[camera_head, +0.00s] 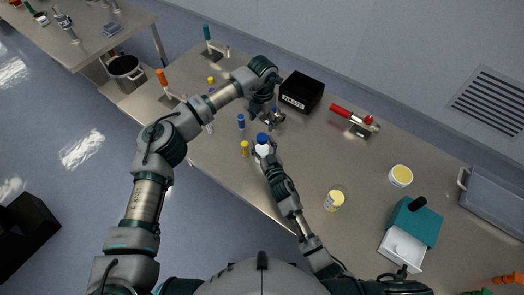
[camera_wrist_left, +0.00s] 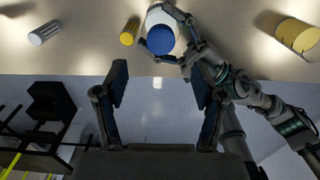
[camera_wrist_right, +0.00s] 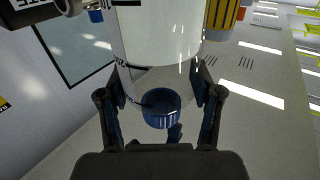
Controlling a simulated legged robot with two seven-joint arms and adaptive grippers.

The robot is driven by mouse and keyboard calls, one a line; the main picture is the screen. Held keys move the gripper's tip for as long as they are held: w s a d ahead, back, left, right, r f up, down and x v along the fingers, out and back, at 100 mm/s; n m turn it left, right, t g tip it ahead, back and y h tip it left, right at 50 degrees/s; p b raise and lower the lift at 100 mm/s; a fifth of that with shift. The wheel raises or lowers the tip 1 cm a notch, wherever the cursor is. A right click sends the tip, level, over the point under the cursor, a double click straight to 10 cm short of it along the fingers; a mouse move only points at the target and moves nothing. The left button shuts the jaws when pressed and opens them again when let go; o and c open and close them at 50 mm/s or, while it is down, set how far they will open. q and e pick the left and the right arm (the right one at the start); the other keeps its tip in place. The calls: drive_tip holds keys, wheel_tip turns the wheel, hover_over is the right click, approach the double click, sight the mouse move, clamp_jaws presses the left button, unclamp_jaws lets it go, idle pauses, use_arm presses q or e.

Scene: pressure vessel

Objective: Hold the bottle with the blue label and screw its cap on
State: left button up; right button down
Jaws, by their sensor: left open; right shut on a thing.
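The white bottle (camera_head: 262,151) stands near the table's front edge, with a blue cap (camera_head: 262,138) at its top. My right gripper (camera_head: 268,157) is shut around the bottle's body. In the left wrist view the cap (camera_wrist_left: 161,40) sits over the white bottle (camera_wrist_left: 158,17), between the right gripper's fingers. In the right wrist view the bottle (camera_wrist_right: 155,45) lies between the fingers, and the blue cap (camera_wrist_right: 162,108) shows at its lower end. No blue label shows clearly; how tight the cap sits cannot be told. My left gripper (camera_wrist_left: 160,82) is open and empty, apart from the bottle.
A black waste box (camera_head: 302,91) stands behind. Small blue (camera_head: 241,121) and yellow (camera_head: 245,148) containers stand left of the bottle. A red-handled tool (camera_head: 350,117), a yellow-topped jar (camera_head: 334,200), a yellow-lidded tub (camera_head: 401,176) and a teal box (camera_head: 415,222) are to the right.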

use_arm(q)
drive_tip(key=shift+r, duration=1.4)
use_arm(e)
drive_tip(key=shift+c, duration=0.6)
unclamp_jaws()
drive_tip(key=v, duration=1.2)
use_arm(q)
drive_tip(key=shift+f, duration=0.1)
